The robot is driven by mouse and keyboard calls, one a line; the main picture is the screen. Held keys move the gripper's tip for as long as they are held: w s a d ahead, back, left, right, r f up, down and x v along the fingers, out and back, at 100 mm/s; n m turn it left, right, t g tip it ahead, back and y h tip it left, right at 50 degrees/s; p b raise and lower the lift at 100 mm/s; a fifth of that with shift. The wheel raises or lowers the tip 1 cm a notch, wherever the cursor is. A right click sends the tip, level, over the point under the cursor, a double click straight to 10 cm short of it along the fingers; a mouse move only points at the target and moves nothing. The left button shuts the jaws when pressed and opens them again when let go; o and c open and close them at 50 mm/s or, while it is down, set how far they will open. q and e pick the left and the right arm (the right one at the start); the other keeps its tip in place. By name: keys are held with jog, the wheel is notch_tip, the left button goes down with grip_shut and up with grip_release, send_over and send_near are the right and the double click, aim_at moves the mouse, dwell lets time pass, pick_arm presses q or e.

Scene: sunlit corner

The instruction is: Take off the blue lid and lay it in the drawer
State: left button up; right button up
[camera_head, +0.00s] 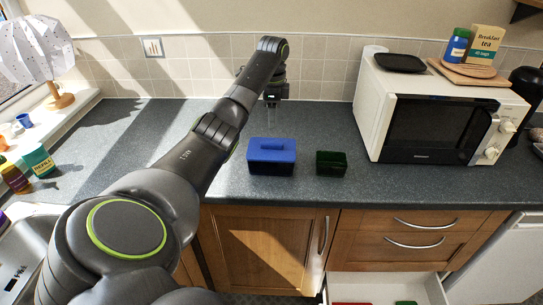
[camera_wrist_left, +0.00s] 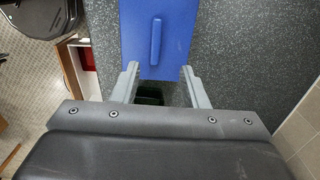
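The blue lid (camera_head: 255,146), with a raised bar handle, lies on top of a dark blue box (camera_head: 271,168) on the counter. In the left wrist view the lid (camera_wrist_left: 178,30) and its handle (camera_wrist_left: 156,41) show just beyond my fingers. My left gripper (camera_head: 272,121) is above and behind the lid, apart from it. In the left wrist view its fingers (camera_wrist_left: 160,69) are spread with nothing held between them. The drawer (camera_head: 432,290) below the counter at the lower right is pulled open. My right gripper is not in view.
A small dark green box (camera_head: 331,163) stands close to the right of the blue box. A white microwave (camera_head: 375,110) is farther right. Red (camera_head: 352,303) and green (camera_head: 405,303) items show in the drawer. The counter left of my arm has clear room.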

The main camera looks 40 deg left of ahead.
aim_at(272, 143)
pick_arm(q)
notch_tip(272, 143, down, 3)
jog(key=shift+s+d+r+p, duration=0.1)
jog(key=shift+r+p, duration=0.1)
jog(key=shift+p, duration=0.15)
jog(key=shift+f, duration=0.6)
jog(key=f, duration=0.1)
jog(key=f+p, duration=0.2)
jog(key=f, duration=0.1)
jog(key=shift+s, duration=0.3)
jog(key=shift+f, duration=0.6)
grip_shut()
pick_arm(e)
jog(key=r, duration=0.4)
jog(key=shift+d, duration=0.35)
